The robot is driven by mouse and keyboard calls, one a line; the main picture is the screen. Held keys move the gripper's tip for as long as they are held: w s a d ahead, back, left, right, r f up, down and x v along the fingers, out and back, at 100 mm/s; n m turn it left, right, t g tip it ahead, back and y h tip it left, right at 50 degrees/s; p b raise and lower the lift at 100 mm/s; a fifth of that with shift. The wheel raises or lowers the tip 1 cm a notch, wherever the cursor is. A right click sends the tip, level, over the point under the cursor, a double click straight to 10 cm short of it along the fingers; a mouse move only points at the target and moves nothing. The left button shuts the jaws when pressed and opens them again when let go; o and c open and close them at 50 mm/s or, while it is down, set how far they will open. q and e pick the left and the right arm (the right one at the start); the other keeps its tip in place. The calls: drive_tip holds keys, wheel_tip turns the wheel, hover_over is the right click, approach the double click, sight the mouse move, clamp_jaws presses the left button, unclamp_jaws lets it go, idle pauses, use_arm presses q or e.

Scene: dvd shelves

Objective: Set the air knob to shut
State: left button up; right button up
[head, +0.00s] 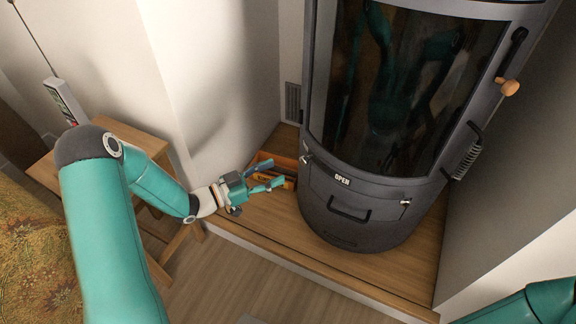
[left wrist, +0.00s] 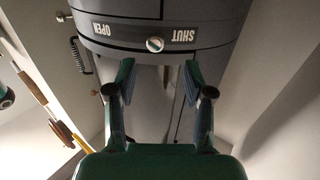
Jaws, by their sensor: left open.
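The air knob (head: 305,158) is a small round pale metal knob on the left side of the dark grey stove (head: 352,232). In the left wrist view the knob (left wrist: 154,44) sits between an OPEN label and a SHUT label (left wrist: 183,36), with the stove upside down. The OPEN label (head: 342,180) also shows in the head view; SHUT is hidden there. My left gripper (head: 275,174) is open and empty, left of the stove and a little below the knob. In the left wrist view its fingertips (left wrist: 158,78) are spread, with the knob beyond them, apart from both.
A wooden box (head: 262,158) stands behind my left gripper, by the wall. The stove stands on a raised wooden platform (head: 285,238). A wooden stool (head: 140,138) is at the left. The door has a wooden-knobbed handle (head: 508,87) and a coiled handle (head: 467,160).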

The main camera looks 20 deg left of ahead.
use_arm(q)
drive_tip(key=shift+v, duration=1.45)
drive_tip(key=w+d+g+h, duration=0.1)
drive_tip(key=d+g+h, duration=0.1)
drive_tip(key=d, duration=1)
drive_tip(key=s+d+f+n+g+y, duration=0.1)
drive_tip(key=d+f+n+g+y, duration=0.15)
drive_tip(key=d+f, duration=0.45)
drive_tip(key=s+a+f+n+g+y, duration=0.3)
drive_tip(key=s+f+n+g+y, duration=0.5)
drive_tip(key=s+f, duration=0.9)
wheel_tip(320, 180, up, 36)
drive_tip(key=s+m+g+h+p, duration=0.1)
drive_tip(key=s+p, duration=0.1)
drive_tip(key=p, duration=3.2)
drive_tip(key=shift+s+f+h, duration=0.2)
drive_tip(key=shift+s+h, duration=0.15)
drive_tip(key=shift+s, duration=0.05)
